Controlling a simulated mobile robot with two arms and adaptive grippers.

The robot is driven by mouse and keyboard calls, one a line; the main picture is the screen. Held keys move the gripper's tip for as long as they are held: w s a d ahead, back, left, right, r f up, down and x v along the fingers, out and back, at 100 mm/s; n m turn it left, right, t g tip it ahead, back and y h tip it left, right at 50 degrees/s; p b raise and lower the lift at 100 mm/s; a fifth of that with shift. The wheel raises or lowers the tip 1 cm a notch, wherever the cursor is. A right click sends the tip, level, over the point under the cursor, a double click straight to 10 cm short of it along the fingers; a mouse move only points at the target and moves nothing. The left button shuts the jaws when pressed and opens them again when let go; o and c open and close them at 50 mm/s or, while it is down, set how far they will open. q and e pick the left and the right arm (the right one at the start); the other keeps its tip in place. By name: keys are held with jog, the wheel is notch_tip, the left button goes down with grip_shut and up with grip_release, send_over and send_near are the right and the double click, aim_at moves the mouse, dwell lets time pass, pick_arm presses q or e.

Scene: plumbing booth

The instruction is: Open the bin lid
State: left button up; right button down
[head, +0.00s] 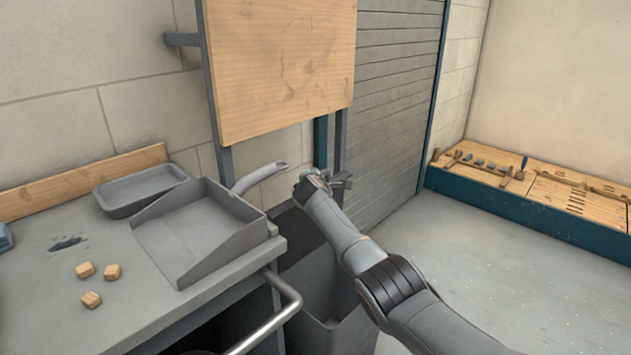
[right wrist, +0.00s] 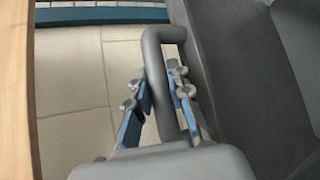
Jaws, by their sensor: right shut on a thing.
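The grey bin (head: 335,333) stands on the floor to the right of the bench, partly hidden by my right arm. A dark grey panel (head: 287,232), which looks like its lid, stands raised at the back of the bin. My right gripper (head: 322,180) is at the top of this panel. In the right wrist view, my right gripper (right wrist: 158,90) is shut on a grey loop handle (right wrist: 153,50), with blue-backed fingers on both sides of its bar. A dark grey surface beside the handle (right wrist: 235,75) fills the right of that view. My left gripper is out of view.
The bench (head: 45,300) at left holds a dustpan (head: 200,235), a shallow tray (head: 140,188) and three wooden cubes (head: 112,271). A metal rail (head: 268,335) juts from its edge. A wooden board (head: 280,65) hangs above. Floor at right (head: 490,270) is clear.

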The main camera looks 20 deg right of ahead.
jog(key=shift+r, duration=0.15)
jog(key=c, duration=1.2)
grip_release()
jog(key=v, duration=1.2)
